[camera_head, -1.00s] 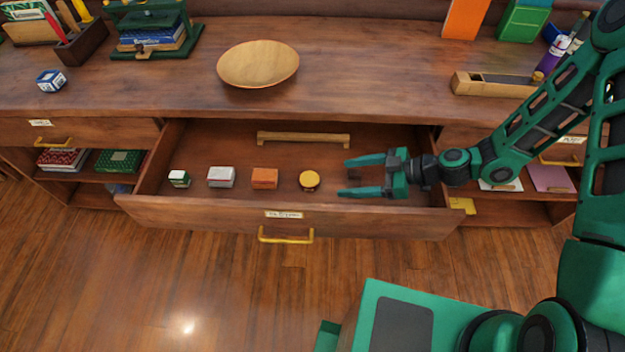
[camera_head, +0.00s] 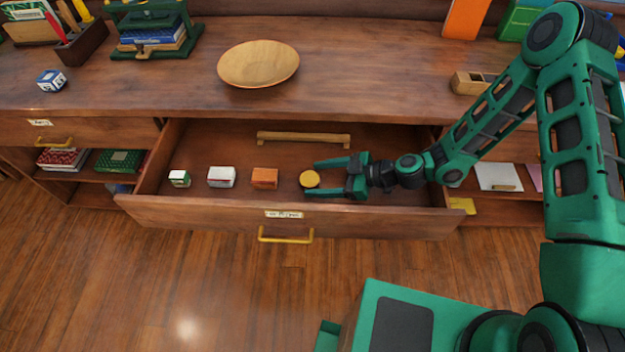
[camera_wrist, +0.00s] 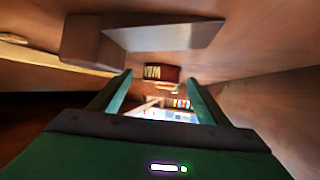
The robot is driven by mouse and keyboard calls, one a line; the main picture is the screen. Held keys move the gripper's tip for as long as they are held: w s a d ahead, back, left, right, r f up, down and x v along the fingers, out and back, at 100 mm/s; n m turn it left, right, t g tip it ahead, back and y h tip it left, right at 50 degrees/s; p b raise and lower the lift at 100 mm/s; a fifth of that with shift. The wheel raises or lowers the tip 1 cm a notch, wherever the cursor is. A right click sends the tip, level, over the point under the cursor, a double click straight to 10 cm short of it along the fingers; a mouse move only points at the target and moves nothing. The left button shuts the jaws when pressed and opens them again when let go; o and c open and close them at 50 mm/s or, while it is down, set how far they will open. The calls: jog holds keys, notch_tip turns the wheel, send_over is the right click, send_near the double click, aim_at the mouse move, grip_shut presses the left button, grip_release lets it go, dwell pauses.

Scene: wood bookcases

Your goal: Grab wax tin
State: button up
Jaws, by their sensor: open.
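The wax tin, which I take to be the small round yellow-topped tin (camera_head: 309,179), stands in the open drawer (camera_head: 225,142), right of an orange box (camera_head: 264,178). My gripper (camera_head: 314,178) is open inside the drawer, reaching in from the right. Its fingertips lie on the far and near sides of the tin, at about its right part. I cannot tell whether they touch it. In the wrist view, a small dark red object with a pale label (camera_wrist: 162,73), probably the tin, shows between the fingertips.
A white and red box (camera_head: 221,177) and a small green and white box (camera_head: 179,179) stand farther left. A wooden bar (camera_head: 303,139) lies toward the drawer's back. The drawer front (camera_head: 205,212) is close on the near side. A wooden bowl (camera_head: 258,63) sits above.

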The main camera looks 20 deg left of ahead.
jog(key=shift+a+f, duration=0.25)
jog(key=shift+a, duration=0.35)
jog(key=shift+c, duration=0.2)
jog(key=c, duration=1.2)
jog(key=shift+r, duration=0.15)
